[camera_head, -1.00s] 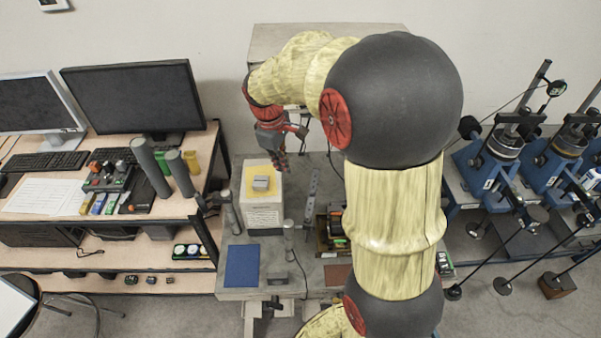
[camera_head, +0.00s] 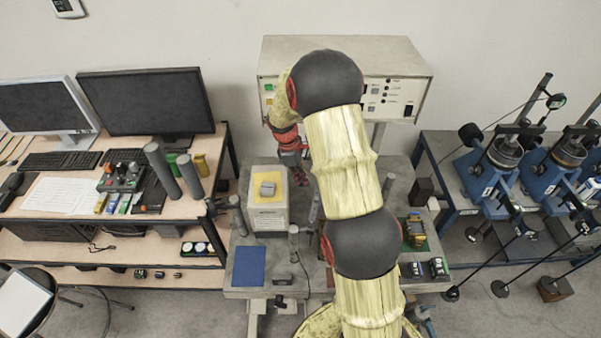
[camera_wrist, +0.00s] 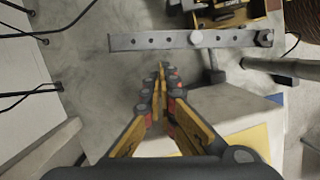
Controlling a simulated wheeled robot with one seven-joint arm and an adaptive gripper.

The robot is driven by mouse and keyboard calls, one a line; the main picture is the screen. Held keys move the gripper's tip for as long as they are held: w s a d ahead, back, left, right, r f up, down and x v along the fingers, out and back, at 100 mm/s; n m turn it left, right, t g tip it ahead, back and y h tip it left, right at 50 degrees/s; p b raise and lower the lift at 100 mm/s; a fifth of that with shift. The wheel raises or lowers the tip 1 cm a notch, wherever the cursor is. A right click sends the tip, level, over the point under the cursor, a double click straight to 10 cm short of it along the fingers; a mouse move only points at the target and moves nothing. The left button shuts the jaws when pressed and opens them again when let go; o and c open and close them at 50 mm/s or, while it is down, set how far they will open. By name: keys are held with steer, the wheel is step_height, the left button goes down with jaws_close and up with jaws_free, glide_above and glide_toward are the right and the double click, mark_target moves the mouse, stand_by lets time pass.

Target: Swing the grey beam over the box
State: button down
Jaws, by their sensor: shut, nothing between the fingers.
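The grey beam (camera_wrist: 225,39) is a flat bar with a row of holes, lying across the upper part of the wrist view. In the head view the beam (camera_head: 314,207) is mostly hidden behind my arm, to the right of the box. In the wrist view a corner of the box (camera_wrist: 232,106) shows at lower right. My gripper (camera_wrist: 160,70) is shut and empty; its fingertips appear short of the beam, with a gap in the picture. It also shows in the head view (camera_head: 299,180), right of the box.
A blue mat (camera_head: 249,266) and a short grey post (camera_head: 293,243) are on the bench in front of the box. A control cabinet (camera_head: 400,62) stands behind. In the wrist view a round grey bar (camera_wrist: 275,68) lies right of the beam.

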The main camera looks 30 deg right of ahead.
steer(key=shift+x, duration=2.1)
